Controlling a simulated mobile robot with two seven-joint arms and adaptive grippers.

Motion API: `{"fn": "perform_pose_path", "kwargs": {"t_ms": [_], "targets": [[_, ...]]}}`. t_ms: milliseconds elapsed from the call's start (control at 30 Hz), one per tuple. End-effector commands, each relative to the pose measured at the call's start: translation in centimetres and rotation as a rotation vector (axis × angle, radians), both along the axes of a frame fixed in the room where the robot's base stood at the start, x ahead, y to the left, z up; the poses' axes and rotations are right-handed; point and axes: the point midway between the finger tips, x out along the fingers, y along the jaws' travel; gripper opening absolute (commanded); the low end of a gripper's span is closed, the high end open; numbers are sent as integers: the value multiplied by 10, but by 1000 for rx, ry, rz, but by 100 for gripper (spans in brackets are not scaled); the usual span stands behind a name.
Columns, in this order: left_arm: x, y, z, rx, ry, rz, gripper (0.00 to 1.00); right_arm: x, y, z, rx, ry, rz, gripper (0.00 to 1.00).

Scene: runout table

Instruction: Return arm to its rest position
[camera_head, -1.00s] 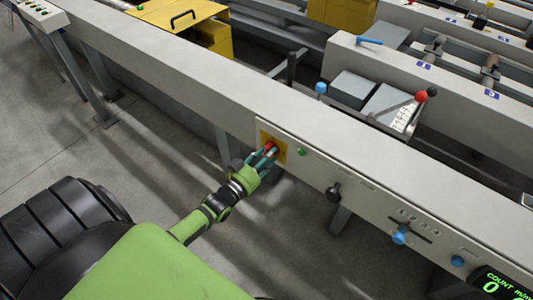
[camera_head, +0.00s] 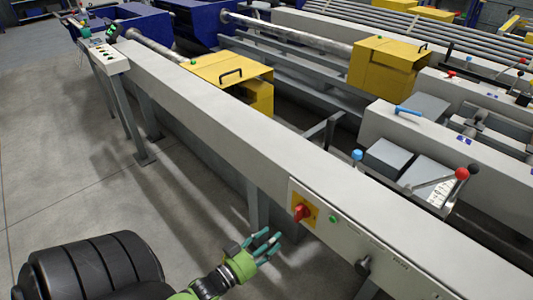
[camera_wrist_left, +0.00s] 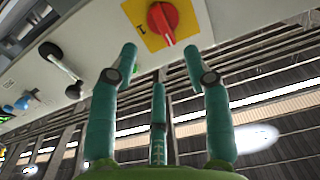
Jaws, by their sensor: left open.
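My left gripper (camera_head: 268,243) is green with teal fingers. In the head view it is low in the picture, left of and below the red rotary switch (camera_head: 302,212), with a gap between them. Its fingers are spread open and hold nothing. In the left wrist view the open fingers (camera_wrist_left: 160,80) point up toward the red switch (camera_wrist_left: 163,20) on its yellow plate (camera_wrist_left: 195,30), and do not touch it. The switch knob looks tilted on the plate. My right gripper is in neither view.
The long grey runout table (camera_head: 220,115) runs diagonally beside my arm. Its front panel carries a green button (camera_head: 333,219) and a black knob (camera_head: 362,266). Yellow boxes (camera_head: 230,72) and levers with coloured balls (camera_head: 461,174) stand beyond. The floor (camera_head: 60,180) to the left is clear.

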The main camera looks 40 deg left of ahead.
Motion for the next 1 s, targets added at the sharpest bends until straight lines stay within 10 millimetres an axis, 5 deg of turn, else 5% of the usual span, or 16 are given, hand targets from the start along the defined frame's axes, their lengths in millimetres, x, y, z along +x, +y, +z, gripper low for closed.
{"fn": "perform_pose_path", "kwargs": {"t_ms": [767,867,1000], "targets": [[-11,1,-4,1,12,3,49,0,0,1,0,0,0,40],[-16,0,-30,10,90,16,49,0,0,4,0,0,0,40],[-42,-5,-108,38,335,44,49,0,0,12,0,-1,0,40]]}}
